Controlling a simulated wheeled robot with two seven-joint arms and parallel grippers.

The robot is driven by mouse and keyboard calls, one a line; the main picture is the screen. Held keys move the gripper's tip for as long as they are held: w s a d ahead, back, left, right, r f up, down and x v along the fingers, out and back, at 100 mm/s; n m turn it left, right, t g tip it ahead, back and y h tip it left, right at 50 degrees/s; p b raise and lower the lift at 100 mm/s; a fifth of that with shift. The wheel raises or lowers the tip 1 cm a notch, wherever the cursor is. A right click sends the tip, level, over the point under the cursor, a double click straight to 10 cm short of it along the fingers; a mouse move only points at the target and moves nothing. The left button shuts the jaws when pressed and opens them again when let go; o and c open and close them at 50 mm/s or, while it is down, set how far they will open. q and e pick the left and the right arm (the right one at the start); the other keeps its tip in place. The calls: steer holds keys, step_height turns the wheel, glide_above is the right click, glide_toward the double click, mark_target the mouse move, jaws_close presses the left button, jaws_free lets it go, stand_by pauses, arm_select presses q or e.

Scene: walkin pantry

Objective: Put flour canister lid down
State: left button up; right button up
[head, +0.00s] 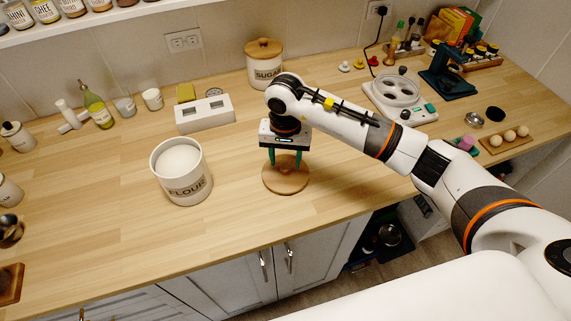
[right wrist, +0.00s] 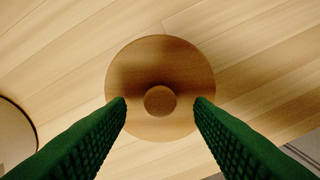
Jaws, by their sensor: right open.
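The round wooden flour canister lid (head: 287,178) lies flat on the wooden counter, to the right of the flour canister. In the right wrist view the lid (right wrist: 160,65) shows its round knob (right wrist: 160,101) facing up. My right gripper (head: 285,161) points down just above the lid. Its two green fingers (right wrist: 160,112) stand apart on either side of the knob, with gaps, not touching it. The white flour canister (head: 183,174) stands uncovered, with white flour (head: 178,160) inside. My left gripper is not in view.
A sugar canister (head: 264,66) with its lid on stands behind my right arm. A white box (head: 205,114) stands behind the flour canister. A white appliance (head: 400,97) is at the right. The counter in front of the flour canister is clear.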

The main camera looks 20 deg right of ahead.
mark_target(285, 167)
step_height(285, 167, up, 9)
steer(key=b, duration=0.2)
stand_by(0.6)
